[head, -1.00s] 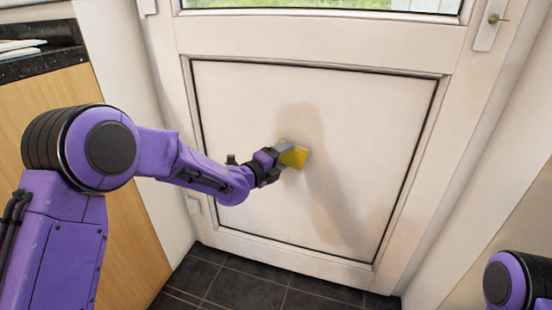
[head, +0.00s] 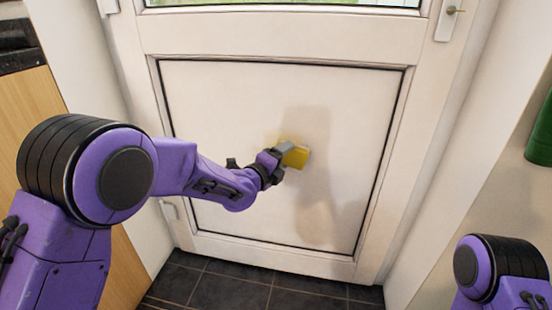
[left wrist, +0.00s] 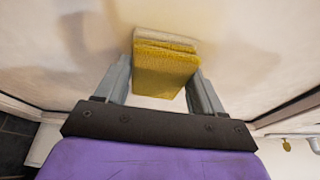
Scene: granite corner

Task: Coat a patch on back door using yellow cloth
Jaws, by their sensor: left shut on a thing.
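The white back door (head: 230,95) fills the middle of the head view, with its lower panel framed by a dark seam. My left gripper (head: 281,150) is at the middle of this panel, shut on the yellow cloth (head: 296,157). In the left wrist view the cloth (left wrist: 166,68) is a folded yellow block between the two grey fingers, with its far end at the door surface (left wrist: 60,60). A faint yellowish tint shows on the panel beside the cloth. My right gripper is not in view; only part of my right arm shows at the lower right.
A dark worktop (head: 18,58) over a wooden cabinet (head: 40,120) stands at the left. A door handle (head: 452,11) is at the upper right. A green object (head: 541,135) is at the right edge. Dark floor tiles (head: 225,290) lie below the door.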

